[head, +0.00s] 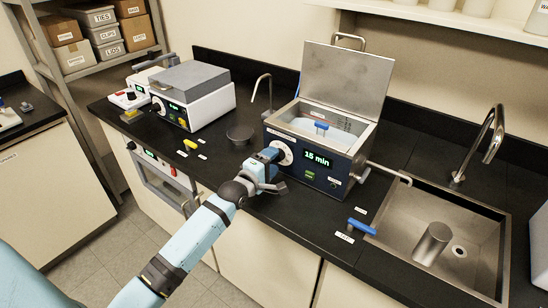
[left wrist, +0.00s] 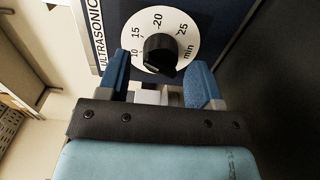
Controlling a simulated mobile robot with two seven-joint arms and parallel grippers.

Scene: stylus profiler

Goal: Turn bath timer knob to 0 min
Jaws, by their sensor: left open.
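The ultrasonic bath (head: 340,176) stands on the black counter with its lid raised, and its green display reads "15 min". Its timer dial (head: 283,152) is a white disc on the front left, marked 10, 15, 20, 25 and min in the left wrist view. The black timer knob (left wrist: 160,54) sits at the dial's centre; its pointer is hard to make out. My left gripper (head: 270,158) is at the dial, open. In the left wrist view its blue fingers (left wrist: 161,76) lie left and right of the knob, with gaps to it. My right gripper is not in view.
A steel sink (head: 475,230) with a tap is at the right. A dark round lid (head: 239,133) and a white instrument (head: 193,95) are to the left.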

